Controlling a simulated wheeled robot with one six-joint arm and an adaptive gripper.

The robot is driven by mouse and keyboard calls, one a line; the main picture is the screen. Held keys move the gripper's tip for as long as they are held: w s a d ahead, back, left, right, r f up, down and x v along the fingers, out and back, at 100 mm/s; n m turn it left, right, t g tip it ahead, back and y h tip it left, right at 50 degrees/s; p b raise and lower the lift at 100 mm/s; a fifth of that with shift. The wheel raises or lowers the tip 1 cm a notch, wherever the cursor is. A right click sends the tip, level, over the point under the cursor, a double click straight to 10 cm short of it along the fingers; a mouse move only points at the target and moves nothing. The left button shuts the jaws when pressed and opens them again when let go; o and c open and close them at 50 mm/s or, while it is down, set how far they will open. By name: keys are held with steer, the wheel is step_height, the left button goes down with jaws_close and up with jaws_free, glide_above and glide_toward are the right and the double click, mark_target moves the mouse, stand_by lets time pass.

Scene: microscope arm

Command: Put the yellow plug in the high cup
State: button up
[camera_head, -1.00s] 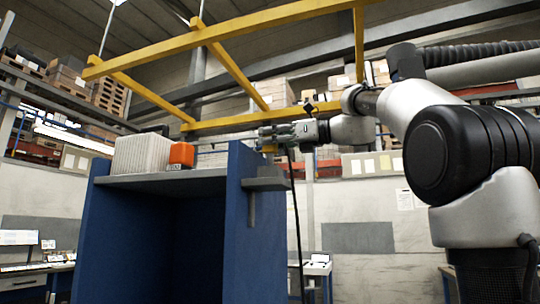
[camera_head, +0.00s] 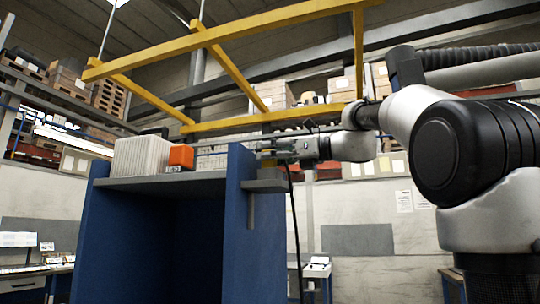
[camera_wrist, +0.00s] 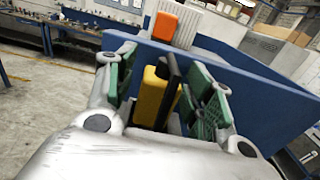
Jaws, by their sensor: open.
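The yellow plug (camera_wrist: 152,97), with a black part along its right side, stands between the green finger pads of my gripper (camera_wrist: 166,88) in the wrist view. The fingers are open, with visible gaps to the pads on both sides. In the head view, my gripper (camera_head: 280,149) is at the top right of the blue cabinet, just above a grey bracket (camera_head: 264,186) on its side. The plug is too small there to make out clearly. I cannot make out a high cup for certain in either view.
The blue cabinet (camera_head: 128,235) has a grey top shelf (camera_head: 155,183) carrying a white ribbed block (camera_head: 140,155) and an orange box (camera_head: 181,155). Yellow overhead beams (camera_head: 245,118) run above my arm. A black cable (camera_head: 294,225) hangs beside the cabinet.

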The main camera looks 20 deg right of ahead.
steer(key=shift+s+d+r, duration=0.1)
steer(key=shift+d+r, duration=0.05)
steer(key=v, duration=1.2)
steer(key=s+a+f+n+g+h, duration=0.1)
steer(key=s+f+n+h, duration=0.15)
steer(key=f, duration=0.65)
steer(key=s+a+f+n+g+h, duration=0.1)
steer(key=s+f+n+h, duration=0.15)
steer(key=f, duration=0.65)
steer(key=s+a+f+n+g+h, duration=0.1)
steer(key=s+a+f+n+h, duration=0.15)
steer(key=f, duration=0.65)
steer(key=s+d+f+n+g+h, duration=0.1)
steer(key=s+d+f+n+h, duration=0.1)
steer(key=f+n, duration=0.4)
steer(key=s+d+f+n+g+h, duration=0.1)
steer(key=s+d+f+n, duration=0.3)
steer(key=f, duration=0.4)
steer(key=s+d+f+n+g+h, duration=0.1)
steer(key=s+d+f+n+h, duration=0.2)
steer(key=f+n, duration=0.4)
steer(key=s+h, duration=0.1)
steer(key=s, duration=0.1)
steer(key=shift+s+d+n, duration=0.2)
steer(key=shift+s+n, duration=0.15)
steer(key=shift+f, duration=0.15)
